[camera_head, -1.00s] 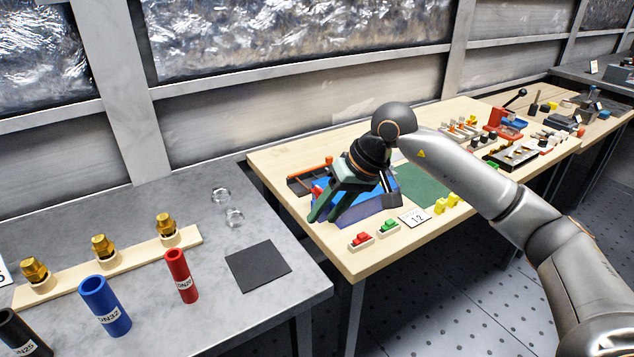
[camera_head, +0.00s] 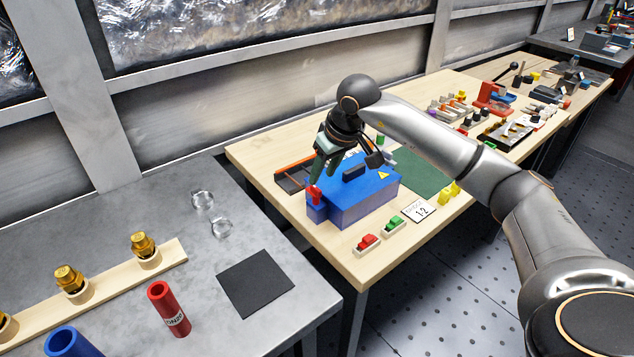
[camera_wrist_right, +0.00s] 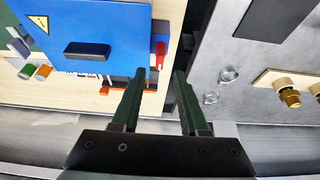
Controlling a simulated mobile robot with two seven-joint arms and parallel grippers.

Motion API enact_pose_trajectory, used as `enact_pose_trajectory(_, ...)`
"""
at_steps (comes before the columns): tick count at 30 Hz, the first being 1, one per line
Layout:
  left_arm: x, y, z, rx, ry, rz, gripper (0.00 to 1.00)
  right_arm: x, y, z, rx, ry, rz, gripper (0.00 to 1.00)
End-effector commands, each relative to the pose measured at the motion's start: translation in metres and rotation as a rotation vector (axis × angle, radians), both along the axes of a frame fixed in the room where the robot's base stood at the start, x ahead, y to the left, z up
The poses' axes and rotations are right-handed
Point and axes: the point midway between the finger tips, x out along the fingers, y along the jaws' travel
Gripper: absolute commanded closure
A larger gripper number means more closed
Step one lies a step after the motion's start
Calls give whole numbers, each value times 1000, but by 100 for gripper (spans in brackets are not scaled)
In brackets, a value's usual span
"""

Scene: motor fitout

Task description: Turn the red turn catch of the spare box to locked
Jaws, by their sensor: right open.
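The blue spare box (camera_head: 370,207) stands on the wooden bench, with a black handle and a yellow warning triangle on its top. Its red turn catch (camera_head: 314,193) sits at the box's near left end. The box (camera_wrist_right: 105,22) and the red catch (camera_wrist_right: 160,50) also show in the right wrist view. My right gripper (camera_head: 319,178) is just above the catch, its green fingers pointing down. In the right wrist view the open fingers (camera_wrist_right: 157,80) have nothing between them, and the catch lies just beyond their tips. Contact cannot be told. My left gripper is not in view.
A red block (camera_head: 367,243) and a green block (camera_head: 393,226) sit in front of the box beside a number card (camera_head: 420,211). A dark tray (camera_head: 292,178) lies behind it. The grey table (camera_head: 215,255) with brass fittings and tubes stands at left, across a gap.

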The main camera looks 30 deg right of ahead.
Motion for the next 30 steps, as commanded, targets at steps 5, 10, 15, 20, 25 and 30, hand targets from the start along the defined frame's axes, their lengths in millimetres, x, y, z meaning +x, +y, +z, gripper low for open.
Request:
enact_pose_trajectory(5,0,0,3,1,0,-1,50,12,2,-30,2,3,1,56)
enact_pose_trajectory(10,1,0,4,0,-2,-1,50,19,2,-45,1,1,-1,56)
enact_pose_trajectory(15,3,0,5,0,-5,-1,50,21,2,-49,0,-1,1,56)
enact_pose_trajectory(20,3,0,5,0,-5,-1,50,21,2,-49,0,-1,0,56)
enact_pose_trajectory(25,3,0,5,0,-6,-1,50,20,2,-49,0,-1,0,72)
enact_pose_trajectory(30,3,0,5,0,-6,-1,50,20,2,-49,0,-1,0,91)
